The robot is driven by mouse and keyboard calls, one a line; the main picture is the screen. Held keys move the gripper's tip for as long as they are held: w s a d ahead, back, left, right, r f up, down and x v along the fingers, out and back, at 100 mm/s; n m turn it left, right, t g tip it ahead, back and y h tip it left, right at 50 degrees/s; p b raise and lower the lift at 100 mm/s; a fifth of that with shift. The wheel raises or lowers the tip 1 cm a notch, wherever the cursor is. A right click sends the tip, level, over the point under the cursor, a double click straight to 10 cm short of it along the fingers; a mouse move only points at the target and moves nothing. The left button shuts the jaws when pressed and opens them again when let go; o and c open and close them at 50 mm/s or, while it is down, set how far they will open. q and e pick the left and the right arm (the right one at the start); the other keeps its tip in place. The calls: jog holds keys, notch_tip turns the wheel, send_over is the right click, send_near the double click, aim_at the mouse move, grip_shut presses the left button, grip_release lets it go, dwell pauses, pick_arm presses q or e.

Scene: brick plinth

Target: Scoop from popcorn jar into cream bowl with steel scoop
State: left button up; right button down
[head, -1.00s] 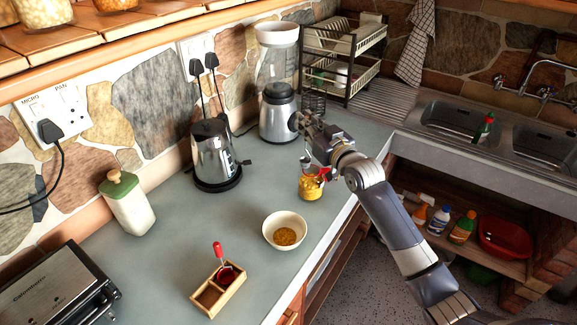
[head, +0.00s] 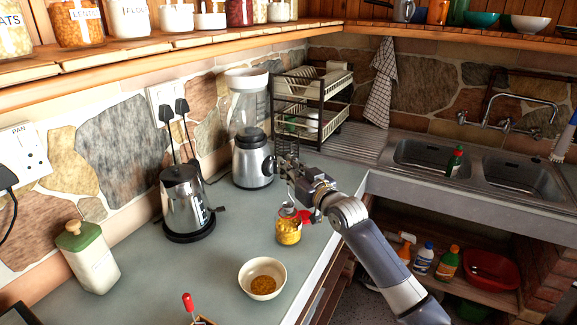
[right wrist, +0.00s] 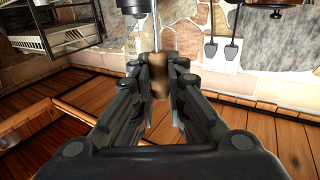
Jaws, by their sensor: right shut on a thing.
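The popcorn jar (head: 288,232), a small clear jar of yellow kernels, stands on the grey counter with a red part at its top right. The cream bowl (head: 252,288) stands nearer, left of the jar, with a small heap of golden-brown kernels inside. My right gripper (head: 290,178) is above the jar, shut on the steel scoop. In the right wrist view the scoop's tan handle (right wrist: 160,82) lies between the fingers and its thin metal shaft extends beyond them. In the head view the shaft (head: 290,196) points down toward the jar; the scoop's head is not clear. My left gripper is not in view.
A steel kettle (head: 184,205) and a blender (head: 253,160) stand behind the jar. A green-lidded canister (head: 90,262) is at left. A red-handled tool (head: 188,302) shows at the bottom edge. The dish rack (head: 318,95) and sink (head: 430,158) are farther back.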

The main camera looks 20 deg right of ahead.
jog(key=shift+f+b, duration=2.95)
jog(key=shift+f, duration=2.2)
jog(key=shift+r+p, duration=6.25)
jog(key=shift+r, duration=0.9)
jog(key=shift+f, duration=0.1)
